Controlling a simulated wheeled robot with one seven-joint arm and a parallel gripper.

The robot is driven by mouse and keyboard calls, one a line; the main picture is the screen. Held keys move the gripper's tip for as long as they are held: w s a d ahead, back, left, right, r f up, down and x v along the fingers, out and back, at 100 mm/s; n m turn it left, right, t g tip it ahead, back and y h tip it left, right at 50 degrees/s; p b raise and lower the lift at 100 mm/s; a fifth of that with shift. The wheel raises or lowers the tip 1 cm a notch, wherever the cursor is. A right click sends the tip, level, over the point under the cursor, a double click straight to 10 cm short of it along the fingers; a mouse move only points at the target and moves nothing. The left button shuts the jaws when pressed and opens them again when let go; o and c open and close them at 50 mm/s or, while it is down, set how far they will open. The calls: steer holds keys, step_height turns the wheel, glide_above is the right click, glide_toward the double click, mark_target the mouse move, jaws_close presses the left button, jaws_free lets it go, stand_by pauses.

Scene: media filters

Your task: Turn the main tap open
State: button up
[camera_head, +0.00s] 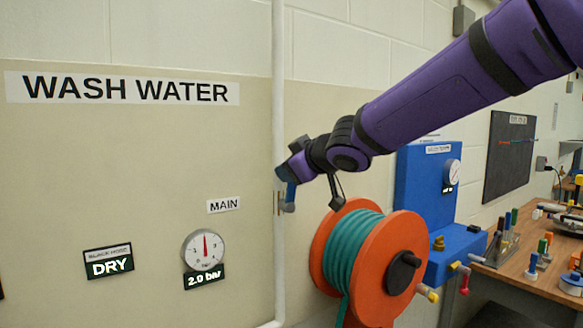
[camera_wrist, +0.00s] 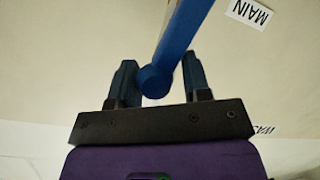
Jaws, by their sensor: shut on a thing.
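The main tap is on the white vertical pipe (camera_head: 279,110), just right of the MAIN label (camera_head: 223,204). In the head view a bit of brass shows at the pipe, largely hidden by my gripper (camera_head: 287,176). In the wrist view the tap's blue lever (camera_wrist: 176,35) runs from between my fingers up and slightly right, its rounded end low between them. My gripper (camera_wrist: 159,75) is shut on this lever. The pressure gauge (camera_head: 204,247) reads 2.0 bar on its display, and a panel (camera_head: 108,262) left of it reads DRY.
An orange reel (camera_head: 408,230) with green hose stands right of the pipe, below my arm. Behind it is a blue unit (camera_head: 425,190) with a gauge and small taps. A wooden bench (camera_head: 535,282) with tools is at far right.

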steer(key=o, duration=1.1)
steer(key=shift+w+d+f, duration=0.1)
steer(key=shift+w+d, duration=0.05)
steer(key=shift+d, duration=0.05)
steer(key=shift+a, duration=0.1)
steer(key=shift+s+d+r, duration=0.25)
steer(key=shift+s, duration=0.15)
steer(key=v, duration=1)
steer(key=shift+f, duration=0.1)
